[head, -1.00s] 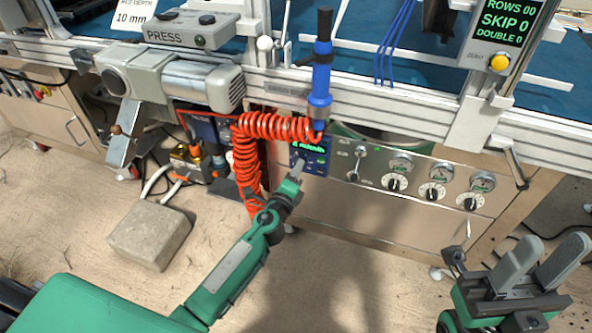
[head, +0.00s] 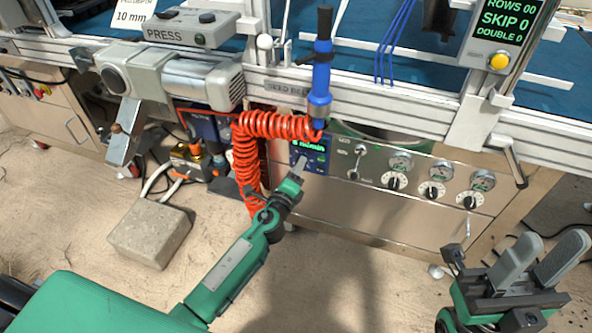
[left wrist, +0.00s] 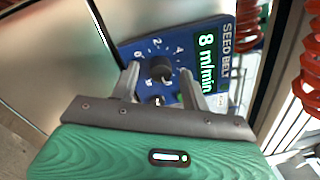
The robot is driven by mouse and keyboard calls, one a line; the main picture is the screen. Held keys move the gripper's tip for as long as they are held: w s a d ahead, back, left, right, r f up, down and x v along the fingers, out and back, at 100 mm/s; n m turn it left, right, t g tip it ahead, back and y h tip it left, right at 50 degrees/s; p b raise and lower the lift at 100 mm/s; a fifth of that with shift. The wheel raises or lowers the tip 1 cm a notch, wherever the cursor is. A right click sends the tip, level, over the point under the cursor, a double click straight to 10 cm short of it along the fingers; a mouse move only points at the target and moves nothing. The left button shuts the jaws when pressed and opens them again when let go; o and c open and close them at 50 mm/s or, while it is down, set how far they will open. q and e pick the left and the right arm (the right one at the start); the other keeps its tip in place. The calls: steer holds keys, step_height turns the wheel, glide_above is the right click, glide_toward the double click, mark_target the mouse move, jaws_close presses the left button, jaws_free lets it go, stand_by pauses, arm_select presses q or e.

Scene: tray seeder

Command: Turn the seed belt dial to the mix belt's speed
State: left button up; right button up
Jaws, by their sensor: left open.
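The seed belt panel is a small blue plate (left wrist: 132,48) with a green-lit display (left wrist: 207,62) reading 8 m/min in the left wrist view. Its black dial (left wrist: 160,68) has white numbers around it. My left gripper (left wrist: 160,82) is open, with one finger on each side of the dial; I cannot tell whether they touch it. In the head view the panel (head: 320,158) is on the machine's front, with my left gripper (head: 302,166) in front of it. My right gripper (head: 541,262) is open and empty at the lower right. No mix belt speed is readable.
A coiled orange hose (head: 246,160) hangs just left of the panel, below a blue-handled tool (head: 320,85). Gauges and white dials (head: 432,189) are to the right. A concrete block (head: 150,232) sits on the floor.

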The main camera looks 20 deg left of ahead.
arm_select(q)
steer(key=s, duration=1.3)
steer(key=shift+s+a+f+b, duration=0.3)
steer(key=shift+s+a+b, duration=0.05)
steer(key=shift+s+b, duration=0.05)
